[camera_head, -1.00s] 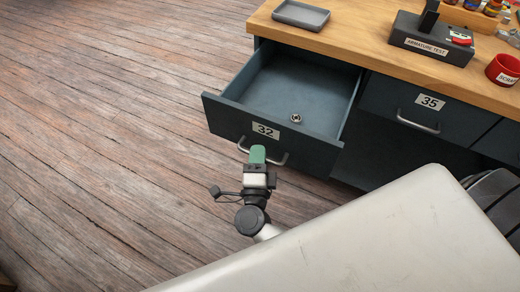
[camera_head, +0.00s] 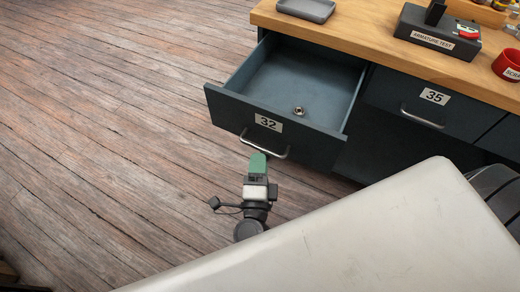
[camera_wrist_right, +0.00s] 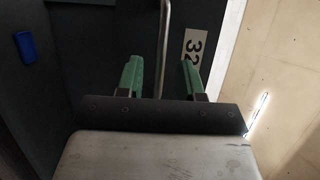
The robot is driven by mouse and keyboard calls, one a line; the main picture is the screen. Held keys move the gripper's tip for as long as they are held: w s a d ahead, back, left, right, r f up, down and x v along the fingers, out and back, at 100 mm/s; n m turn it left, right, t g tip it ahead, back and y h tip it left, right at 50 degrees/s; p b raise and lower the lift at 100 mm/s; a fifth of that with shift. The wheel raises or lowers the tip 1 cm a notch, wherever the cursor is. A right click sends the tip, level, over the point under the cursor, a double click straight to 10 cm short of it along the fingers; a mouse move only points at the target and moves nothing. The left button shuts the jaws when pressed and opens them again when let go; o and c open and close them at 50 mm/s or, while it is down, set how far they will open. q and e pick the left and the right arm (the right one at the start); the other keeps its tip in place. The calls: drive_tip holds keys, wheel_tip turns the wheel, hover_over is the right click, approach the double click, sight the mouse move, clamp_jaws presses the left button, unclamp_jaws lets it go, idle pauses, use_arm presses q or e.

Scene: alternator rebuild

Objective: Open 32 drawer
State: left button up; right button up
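The 32 drawer (camera_head: 225,110) is pulled well out of the dark bench in the head view. Its front carries a white 32 label (camera_head: 268,123) and a metal bar handle (camera_head: 280,156). A small metal ring-like part (camera_head: 298,111) lies on the drawer floor. My right gripper (camera_head: 258,158), with green fingers, is just in front of the handle. In the right wrist view the two fingers (camera_wrist_right: 157,75) stand apart, with the handle bar (camera_wrist_right: 164,35) lying in the gap between them, not clamped. My left gripper is not in view.
The 35 drawer (camera_head: 420,110) is shut beside it. The wooden benchtop (camera_head: 350,38) holds a grey tray (camera_head: 306,9), an armature test block (camera_head: 437,35) and a red scrap container (camera_head: 508,65).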

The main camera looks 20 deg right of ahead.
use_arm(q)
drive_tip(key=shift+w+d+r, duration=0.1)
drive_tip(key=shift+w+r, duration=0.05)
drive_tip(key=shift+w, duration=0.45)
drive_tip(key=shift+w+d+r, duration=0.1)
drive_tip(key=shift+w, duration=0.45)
use_arm(e)
drive_tip(key=v, duration=0.6)
drive_tip(key=shift+s, duration=0.1)
